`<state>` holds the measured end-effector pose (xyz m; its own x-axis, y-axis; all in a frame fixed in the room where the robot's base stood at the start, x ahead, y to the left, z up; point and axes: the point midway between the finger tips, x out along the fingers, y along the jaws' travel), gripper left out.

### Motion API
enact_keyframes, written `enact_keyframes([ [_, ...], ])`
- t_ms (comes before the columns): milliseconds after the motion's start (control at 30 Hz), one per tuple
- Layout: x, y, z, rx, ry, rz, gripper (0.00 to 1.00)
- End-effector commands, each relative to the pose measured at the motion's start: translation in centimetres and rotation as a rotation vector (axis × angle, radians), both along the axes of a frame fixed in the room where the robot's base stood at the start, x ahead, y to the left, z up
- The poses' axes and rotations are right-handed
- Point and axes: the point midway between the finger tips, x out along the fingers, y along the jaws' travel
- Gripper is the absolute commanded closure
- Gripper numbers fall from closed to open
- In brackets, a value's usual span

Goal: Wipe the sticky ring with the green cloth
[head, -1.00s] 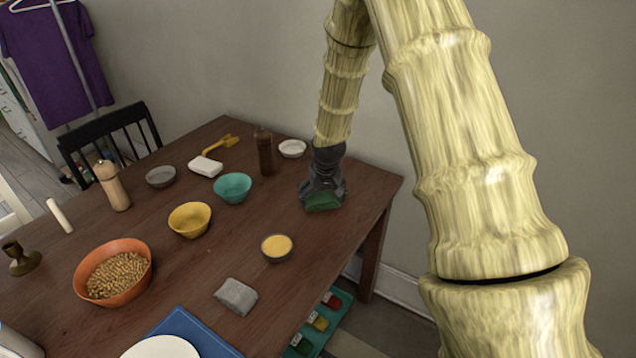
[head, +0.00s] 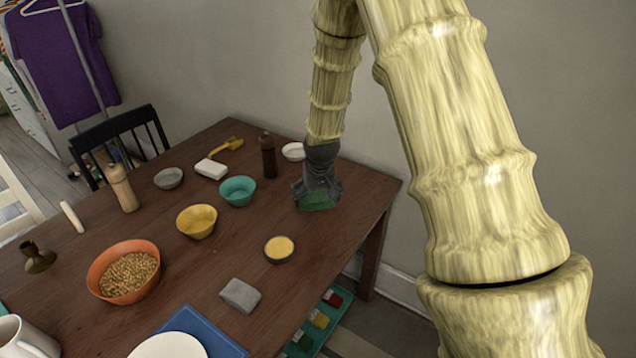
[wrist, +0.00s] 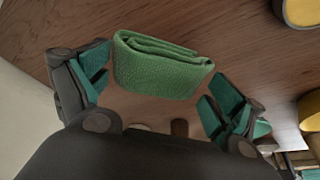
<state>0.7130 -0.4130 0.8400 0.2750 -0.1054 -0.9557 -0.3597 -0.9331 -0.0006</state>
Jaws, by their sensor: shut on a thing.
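The green cloth (wrist: 160,68) is a folded, textured bundle between the two fingers of my gripper (wrist: 155,90) in the wrist view. In the head view my gripper (head: 318,192) is low over the far right part of the wooden table (head: 330,250), shut on the cloth (head: 318,201). The cloth's underside is hidden, so I cannot tell whether it touches the table. I cannot make out the sticky ring in either view.
A dark brown bottle (head: 268,158) and a white bowl (head: 293,151) stand close left of my gripper. A teal bowl (head: 237,192), yellow bowl (head: 197,222), small yellow-filled dish (head: 279,250) and grey block (head: 240,295) stand farther left and nearer. The table's right end is clear.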

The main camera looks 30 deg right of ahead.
Motion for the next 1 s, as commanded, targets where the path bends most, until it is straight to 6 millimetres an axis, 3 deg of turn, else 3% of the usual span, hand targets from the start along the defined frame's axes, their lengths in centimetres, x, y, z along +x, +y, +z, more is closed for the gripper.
enact_keyframes([
  [300,0.3,0.4,2.9,0.0,0.0,0.006,0.36],
  [1000,0.4,0.6,3.0,0.0,0.0,0.009,0.36],
])
